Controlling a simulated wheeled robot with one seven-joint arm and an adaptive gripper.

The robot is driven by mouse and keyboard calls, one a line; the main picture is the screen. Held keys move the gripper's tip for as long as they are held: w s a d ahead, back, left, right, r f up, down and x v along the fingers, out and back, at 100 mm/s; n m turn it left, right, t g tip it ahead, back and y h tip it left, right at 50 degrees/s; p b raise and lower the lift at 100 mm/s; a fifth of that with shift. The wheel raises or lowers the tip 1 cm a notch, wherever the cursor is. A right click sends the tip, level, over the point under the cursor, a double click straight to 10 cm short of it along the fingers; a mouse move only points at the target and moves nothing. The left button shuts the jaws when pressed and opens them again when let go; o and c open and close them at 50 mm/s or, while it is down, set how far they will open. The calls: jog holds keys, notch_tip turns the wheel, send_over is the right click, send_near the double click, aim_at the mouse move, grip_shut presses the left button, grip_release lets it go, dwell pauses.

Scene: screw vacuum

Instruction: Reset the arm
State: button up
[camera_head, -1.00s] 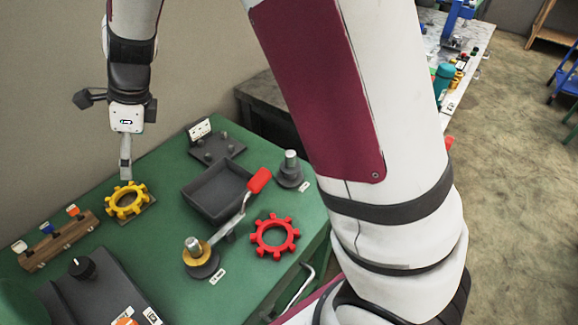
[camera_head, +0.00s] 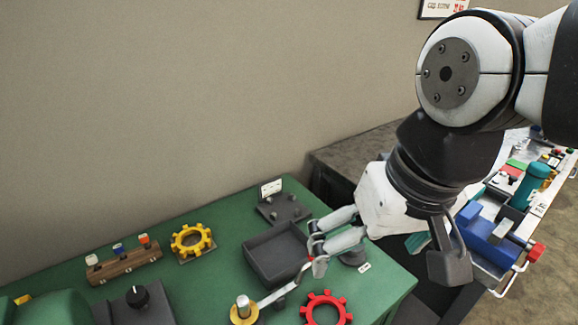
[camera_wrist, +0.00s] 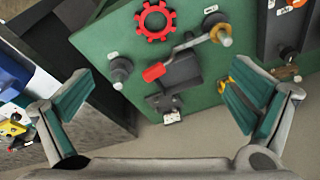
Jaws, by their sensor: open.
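My gripper (camera_head: 370,252) hangs over the right end of the green table (camera_head: 385,275) in the head view. In the wrist view my gripper (camera_wrist: 162,95) has its two teal-padded fingers spread wide with nothing between them. Beyond them show the red gear (camera_wrist: 155,20), the lever's red handle (camera_wrist: 154,72) and the dark tray (camera_wrist: 183,75). In the head view my fingers partly cover the tray (camera_head: 278,256) and the red handle. I cannot tell the exact height of my gripper above the table.
The yellow gear (camera_head: 192,240) and a wooden block with coloured knobs (camera_head: 126,262) stand at the left. The red gear (camera_head: 325,309) lies at the front. A second bench with a blue device (camera_head: 492,238) stands at the right. The wall side above the table is clear.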

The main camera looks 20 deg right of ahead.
jog(key=shift+s+d+f+n+h, duration=0.2)
jog(key=shift+s+d+n, duration=0.15)
jog(key=shift+s, duration=0.25)
jog(key=shift+s+d+f+n+h, duration=0.1)
jog(key=shift+s+d+f+n, duration=0.1)
jog(key=shift+s+n, duration=0.3)
jog(key=shift+r, duration=0.15)
notch_tip(320, 180, up, 6)
jog(key=t+p, duration=0.1)
jog(key=p, duration=0.4)
jog(key=shift+r, duration=0.1)
